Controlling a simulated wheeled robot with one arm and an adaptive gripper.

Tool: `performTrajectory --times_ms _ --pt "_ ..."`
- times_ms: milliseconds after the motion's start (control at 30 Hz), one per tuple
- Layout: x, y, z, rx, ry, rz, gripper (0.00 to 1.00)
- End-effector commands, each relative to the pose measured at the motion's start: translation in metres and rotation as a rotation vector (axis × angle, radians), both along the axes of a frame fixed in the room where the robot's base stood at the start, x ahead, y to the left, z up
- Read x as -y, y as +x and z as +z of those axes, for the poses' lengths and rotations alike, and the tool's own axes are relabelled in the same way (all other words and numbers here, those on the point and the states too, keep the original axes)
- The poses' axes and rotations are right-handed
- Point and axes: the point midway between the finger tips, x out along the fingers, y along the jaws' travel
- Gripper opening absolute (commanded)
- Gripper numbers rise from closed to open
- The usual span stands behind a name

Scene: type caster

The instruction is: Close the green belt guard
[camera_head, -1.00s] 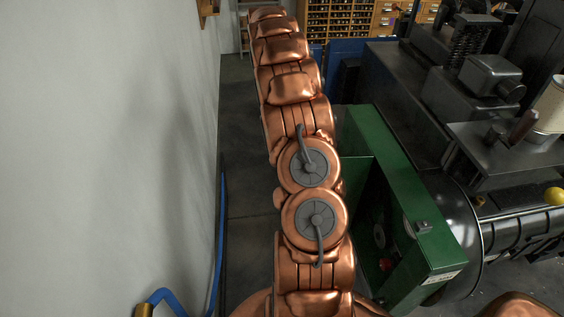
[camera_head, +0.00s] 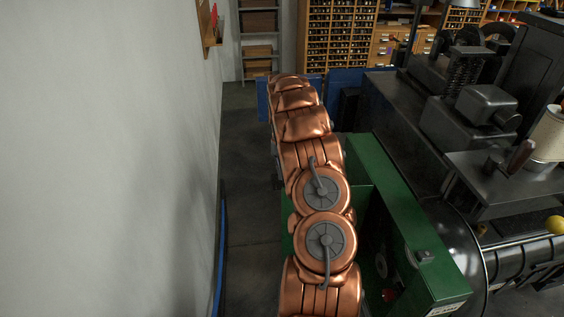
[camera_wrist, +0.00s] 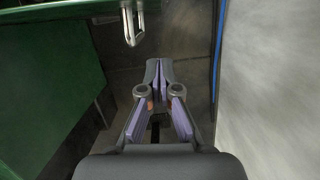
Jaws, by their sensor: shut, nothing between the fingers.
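The green belt guard (camera_head: 420,235) stands at the left end of the dark machine in the head view. Its side facing my arm is open, showing a dark inside with a red part (camera_head: 390,296). A strip of green shows left of my arm (camera_head: 287,219). In the wrist view, a large green panel (camera_wrist: 45,75) fills the left side. A pale metal handle (camera_wrist: 132,25) sits at a green edge at the top. My gripper (camera_wrist: 158,66) is shut and empty, below and right of the handle, apart from it. My gripper is hidden in the head view.
A pale wall (camera_head: 130,150) runs along the left, also at the right of the wrist view. A blue hose (camera_head: 221,245) runs along its foot. The grey floor (camera_head: 245,180) between wall and arm is clear. Shelves (camera_head: 340,45) stand at the back.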

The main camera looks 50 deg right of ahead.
Motion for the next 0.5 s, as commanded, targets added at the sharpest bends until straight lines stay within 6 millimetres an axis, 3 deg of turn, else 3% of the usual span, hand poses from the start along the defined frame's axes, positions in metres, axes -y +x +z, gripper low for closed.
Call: performTrajectory --times_ms 200,500 --pt "-0.007 -0.008 -0.034 -0.002 0.001 -0.001 0.0" --pt "-0.025 -0.024 -0.032 -0.001 0.0 0.0 0.0"
